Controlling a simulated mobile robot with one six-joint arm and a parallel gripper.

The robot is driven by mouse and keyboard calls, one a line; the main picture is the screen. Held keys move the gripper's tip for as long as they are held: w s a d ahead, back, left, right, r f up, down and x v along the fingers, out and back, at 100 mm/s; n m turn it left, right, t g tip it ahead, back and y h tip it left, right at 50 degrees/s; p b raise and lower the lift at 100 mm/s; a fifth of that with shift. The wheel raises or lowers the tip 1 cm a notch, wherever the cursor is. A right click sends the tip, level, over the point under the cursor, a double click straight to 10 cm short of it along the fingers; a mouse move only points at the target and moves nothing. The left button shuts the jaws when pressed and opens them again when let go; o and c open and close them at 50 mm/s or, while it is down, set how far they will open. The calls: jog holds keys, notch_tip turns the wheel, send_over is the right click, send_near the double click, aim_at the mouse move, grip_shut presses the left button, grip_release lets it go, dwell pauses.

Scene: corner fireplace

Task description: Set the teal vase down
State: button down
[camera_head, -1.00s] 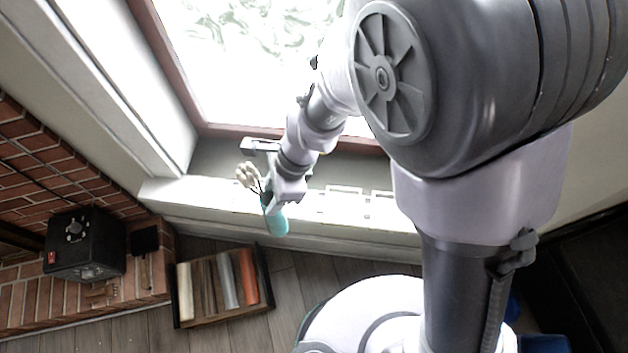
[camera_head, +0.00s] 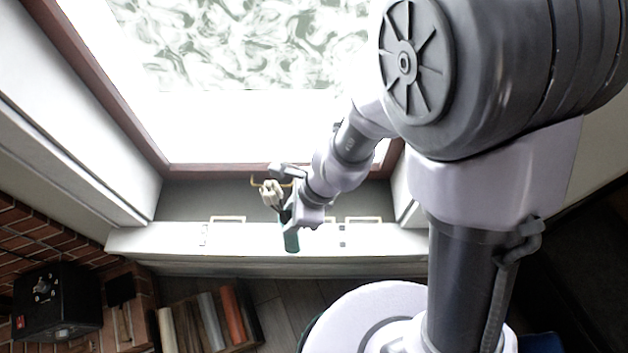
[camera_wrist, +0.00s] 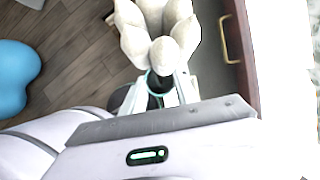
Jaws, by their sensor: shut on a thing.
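The teal vase (camera_head: 291,240) shows below my gripper (camera_head: 287,213) in the head view, in front of the white window sill (camera_head: 390,240). It holds several pale cream flowers or buds, which lean up and to the left. In the wrist view the cream buds (camera_wrist: 158,40) fill the top middle, and the vase's teal rim (camera_wrist: 158,85) shows between my fingers. My gripper is shut on the vase. I cannot tell whether the vase's base touches the sill.
A crate (camera_head: 255,335) with several coloured rolls or logs stands on the floor at lower left. A black box (camera_head: 55,300) sits by the brick hearth. The sill has several brass-coloured handles (camera_head: 363,219). A blue rounded thing (camera_wrist: 12,78) shows at left in the wrist view.

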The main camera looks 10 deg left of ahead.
jog(key=w+d+f+b, duration=0.2)
jog(key=w+d+f, duration=0.2)
jog(key=shift+w+d+f, duration=0.15)
jog(key=shift+d+f, duration=0.05)
jog(key=c, duration=0.9)
grip_release()
jog(key=shift+c, duration=0.2)
